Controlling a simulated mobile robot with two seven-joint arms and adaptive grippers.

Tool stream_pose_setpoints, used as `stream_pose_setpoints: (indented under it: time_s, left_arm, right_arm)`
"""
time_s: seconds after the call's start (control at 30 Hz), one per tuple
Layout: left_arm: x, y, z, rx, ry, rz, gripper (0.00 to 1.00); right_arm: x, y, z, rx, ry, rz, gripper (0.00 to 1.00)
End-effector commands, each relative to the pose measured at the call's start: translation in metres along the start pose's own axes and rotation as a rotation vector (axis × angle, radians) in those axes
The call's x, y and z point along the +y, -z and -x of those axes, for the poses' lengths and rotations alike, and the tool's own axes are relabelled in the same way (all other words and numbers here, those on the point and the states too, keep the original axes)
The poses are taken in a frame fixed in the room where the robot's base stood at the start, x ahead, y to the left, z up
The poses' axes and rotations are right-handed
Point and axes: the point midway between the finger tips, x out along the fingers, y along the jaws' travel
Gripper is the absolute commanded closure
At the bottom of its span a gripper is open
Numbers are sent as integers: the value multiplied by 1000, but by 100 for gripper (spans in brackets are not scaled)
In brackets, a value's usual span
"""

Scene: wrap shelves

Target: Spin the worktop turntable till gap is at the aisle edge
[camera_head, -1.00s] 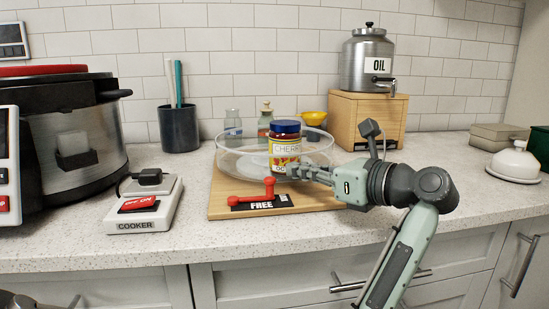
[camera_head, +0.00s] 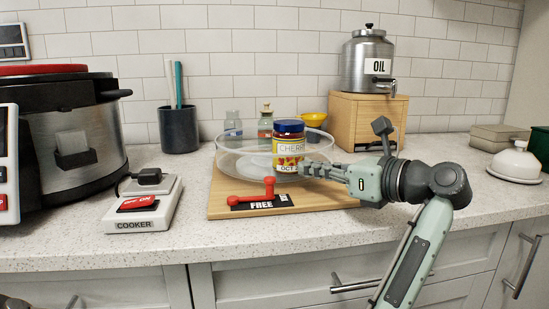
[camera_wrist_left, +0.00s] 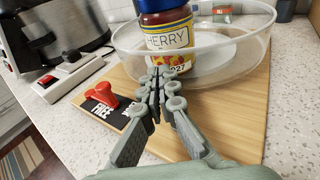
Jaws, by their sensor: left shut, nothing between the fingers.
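The turntable (camera_head: 232,163) is a clear, round, low-walled tray on a wooden board (camera_head: 222,206); its rim also shows in the wrist view (camera_wrist_left: 262,40). I cannot make out a gap in its wall. A cherry jar (camera_head: 288,150) with a blue lid stands upright at the front right of the tray; it fills the top of the wrist view (camera_wrist_left: 167,38). My left gripper (camera_head: 306,170) is shut and empty, its fingertips (camera_wrist_left: 165,84) at the tray's front edge close to the jar; contact is unclear. My right gripper is out of view.
A red lever (camera_head: 250,198) with a FREE label sits at the board's front left. A cooker switch (camera_head: 140,206) stands left; an oil dispenser (camera_head: 368,62) on a wooden box stands behind right.

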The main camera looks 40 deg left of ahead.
Motion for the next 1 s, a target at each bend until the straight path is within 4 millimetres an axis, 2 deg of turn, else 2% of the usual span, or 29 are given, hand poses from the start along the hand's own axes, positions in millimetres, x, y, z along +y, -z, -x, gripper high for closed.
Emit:
stream_pose_setpoints:
  time_s: [0.17,0.53,1.0]
  left_arm:
    - [-2,0,0,0,0,0,100]
    - [-21,1,4,0,0,0,100]
    - [-25,1,4,0,0,0,100]
  right_arm:
    - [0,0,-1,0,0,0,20]
    - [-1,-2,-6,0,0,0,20]
    - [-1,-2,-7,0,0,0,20]
